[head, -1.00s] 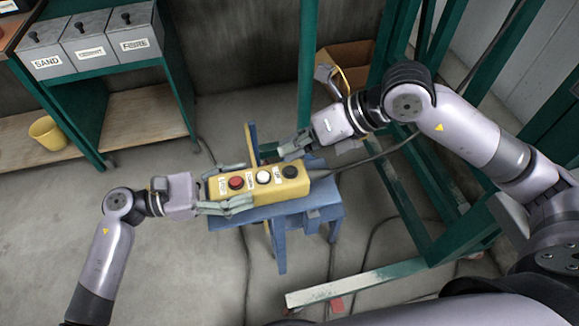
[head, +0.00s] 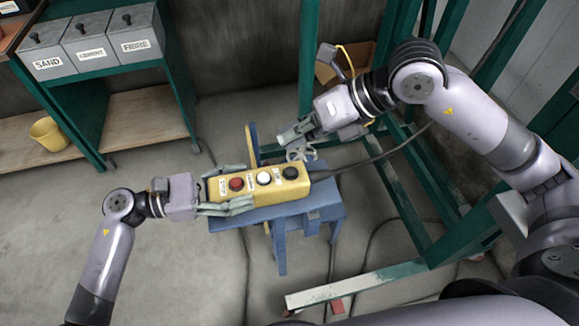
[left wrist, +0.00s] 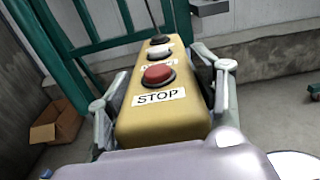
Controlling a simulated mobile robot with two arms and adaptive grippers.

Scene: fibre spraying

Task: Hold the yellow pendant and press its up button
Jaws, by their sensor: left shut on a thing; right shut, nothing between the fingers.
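The yellow pendant (head: 250,193) is a long box with a red, a white and a black button on its top face. My left gripper (head: 233,188) is shut on its left end, one finger along each side. In the left wrist view the pendant (left wrist: 163,119) runs away from me, with the red button (left wrist: 158,76) marked STOP nearest, then the white button (left wrist: 159,53), then the black button (left wrist: 160,39). In the head view the black button (head: 290,173) is at the right end. My right gripper (head: 287,141) is shut and empty, above and behind that end, apart from the buttons.
A blue stool (head: 310,213) stands under the pendant. A dark cable (head: 385,153) runs from the pendant's right end towards the green frame (head: 413,228). A cardboard box (head: 340,62) is behind. Bins and a yellow bucket (head: 48,133) are at left. The floor at front left is clear.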

